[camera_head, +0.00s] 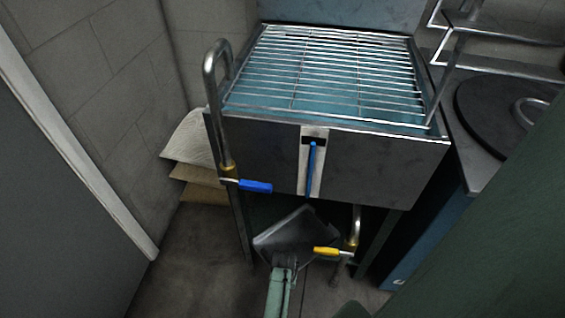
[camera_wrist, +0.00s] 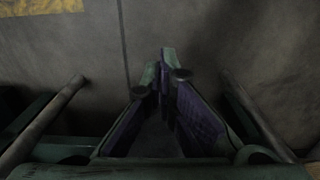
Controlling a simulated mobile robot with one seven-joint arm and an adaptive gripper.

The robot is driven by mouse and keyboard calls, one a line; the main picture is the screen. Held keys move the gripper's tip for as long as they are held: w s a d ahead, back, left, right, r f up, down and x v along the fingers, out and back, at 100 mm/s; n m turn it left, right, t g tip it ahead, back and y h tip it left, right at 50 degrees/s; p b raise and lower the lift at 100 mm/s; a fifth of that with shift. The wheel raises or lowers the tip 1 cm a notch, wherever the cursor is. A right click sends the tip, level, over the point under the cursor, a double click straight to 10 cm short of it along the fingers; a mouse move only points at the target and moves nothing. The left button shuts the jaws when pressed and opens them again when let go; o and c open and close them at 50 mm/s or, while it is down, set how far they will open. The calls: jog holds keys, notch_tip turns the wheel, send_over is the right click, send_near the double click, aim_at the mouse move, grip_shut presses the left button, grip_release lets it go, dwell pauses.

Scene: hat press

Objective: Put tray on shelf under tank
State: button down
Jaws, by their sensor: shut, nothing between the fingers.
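The tank (camera_head: 262,157) is a grey metal box with a wire rack on top, in the middle of the head view. Below its front, a dark flat piece that looks like the tray (camera_head: 297,236) sits at a slant. I cannot tell what it rests on. The space under the tank is dark, and I cannot make out the shelf. My green arm reaches up to the tray's near edge, and my fingers are not clear there. In the wrist view my gripper (camera_wrist: 161,80) is shut with nothing between its fingers, over a grey floor. No tray is recognisable in that view.
A blue-handled valve (camera_head: 255,186) is at the tank's lower left, and a yellow-handled valve (camera_head: 327,251) hangs close right of the tray. Cardboard-like sheets (camera_head: 198,170) lean left by the wall. A counter with a round dark lid (camera_head: 505,105) stands right. Floor is clear at lower left.

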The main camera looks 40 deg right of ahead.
aim_at(291, 246)
jog(key=w+d+b, duration=0.2)
jog(key=w+d, duration=0.2)
jog(key=w+d+b, duration=0.3)
jog(key=w+d, duration=0.1)
jog(key=d, duration=0.1)
jog(key=w+d+b, duration=0.3)
jog(key=d, duration=0.1)
jog(key=shift+w+d+f, duration=0.1)
jog(key=shift+w+d, duration=0.3)
